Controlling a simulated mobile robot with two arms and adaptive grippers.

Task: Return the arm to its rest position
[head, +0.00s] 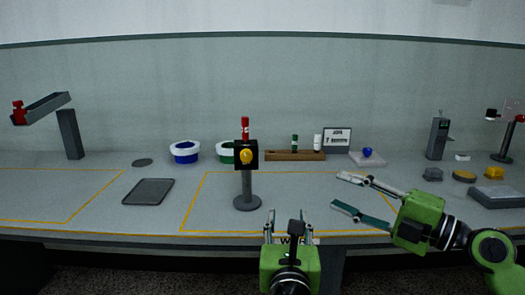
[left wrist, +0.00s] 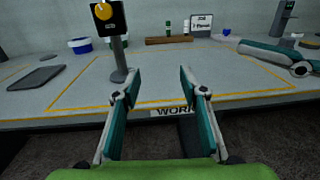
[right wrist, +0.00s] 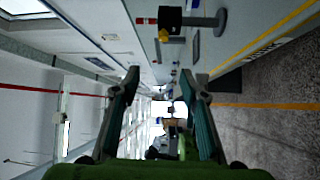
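My left gripper (head: 288,226) is open and empty at the table's front edge, low in the middle of the head view. In the left wrist view its fingers (left wrist: 160,80) are spread, with only table edge and floor between them. My right gripper (head: 345,194) is open and empty above the right part of the table, pointing left. Its spread fingers also show in the right wrist view (right wrist: 160,80). The winding spindle (head: 247,185), a grey post with a black block, yellow knob and red-and-white top, stands upright left of both grippers, apart from them.
A dark flat pad (head: 148,192) lies at left. Blue (head: 185,152) and green (head: 227,152) rimmed bowls and a wooden rack (head: 295,156) stand at the back. A grey block (head: 497,196) and small items are at far right. Yellow lines mark the table.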

